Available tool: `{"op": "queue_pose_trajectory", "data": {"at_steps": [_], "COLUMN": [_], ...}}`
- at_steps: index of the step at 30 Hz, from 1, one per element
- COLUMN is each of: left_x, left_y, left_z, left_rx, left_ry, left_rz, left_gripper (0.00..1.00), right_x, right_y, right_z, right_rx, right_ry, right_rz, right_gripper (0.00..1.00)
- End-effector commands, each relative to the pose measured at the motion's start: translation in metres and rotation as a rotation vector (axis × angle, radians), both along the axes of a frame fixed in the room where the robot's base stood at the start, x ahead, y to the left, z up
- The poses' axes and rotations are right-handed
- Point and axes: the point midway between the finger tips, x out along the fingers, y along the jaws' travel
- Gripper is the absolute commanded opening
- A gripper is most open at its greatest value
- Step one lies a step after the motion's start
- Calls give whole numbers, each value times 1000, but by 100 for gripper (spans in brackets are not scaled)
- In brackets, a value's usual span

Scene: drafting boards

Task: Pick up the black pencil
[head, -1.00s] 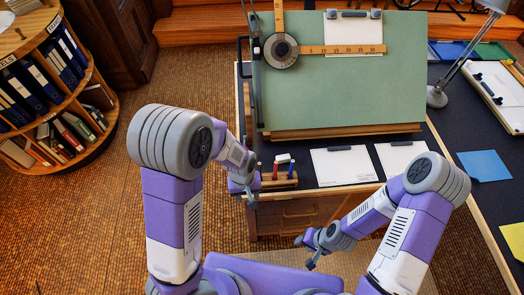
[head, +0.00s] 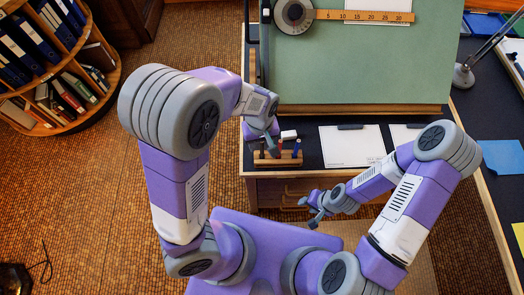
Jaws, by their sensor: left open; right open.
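A wooden pencil rack (head: 290,161) stands at the near left edge of the dark desk in the head view, holding upright pencils or pens. A blue one (head: 298,144) shows at its right end. I cannot make out the black pencil; my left gripper and arm cover part of the rack. My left gripper (head: 272,150) is open, pointing down over the left and middle of the rack. I cannot tell whether it is around or beside a pencil. My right gripper (head: 313,217) is open and empty, low in front of the desk drawers, apart from the rack.
A white block (head: 289,134) lies just behind the rack. White paper on a clipboard (head: 352,147) lies to its right. The green drafting board (head: 360,65) rises behind, with a wooden ruler (head: 365,16). A lamp (head: 464,76) stands at the right.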

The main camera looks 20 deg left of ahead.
Motion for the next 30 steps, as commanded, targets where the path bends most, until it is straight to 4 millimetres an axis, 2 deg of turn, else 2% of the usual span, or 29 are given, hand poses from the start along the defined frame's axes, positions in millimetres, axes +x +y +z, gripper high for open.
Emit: {"op": "queue_pose_trajectory", "data": {"at_steps": [1,6,14,23,30], "left_x": [0,0,0,0,0], "left_y": [-2,-4,-4,-4,-4], "left_z": [-12,-37,-38,-38,-38], "left_rx": [2,1,0,0,0], "left_ry": [3,2,0,0,0], "left_rz": [0,-1,0,-1,-1], "left_gripper": [46,46,46,0,0], "right_x": [0,0,0,0,0], "right_y": [0,0,0,0,0], "right_z": [-8,-19,-18,-18,-18], "right_rx": [0,0,0,0,0], "right_ry": [0,0,0,0,0], "right_rz": [0,0,0,0,0], "right_gripper": [43,43,43,43,43]}}
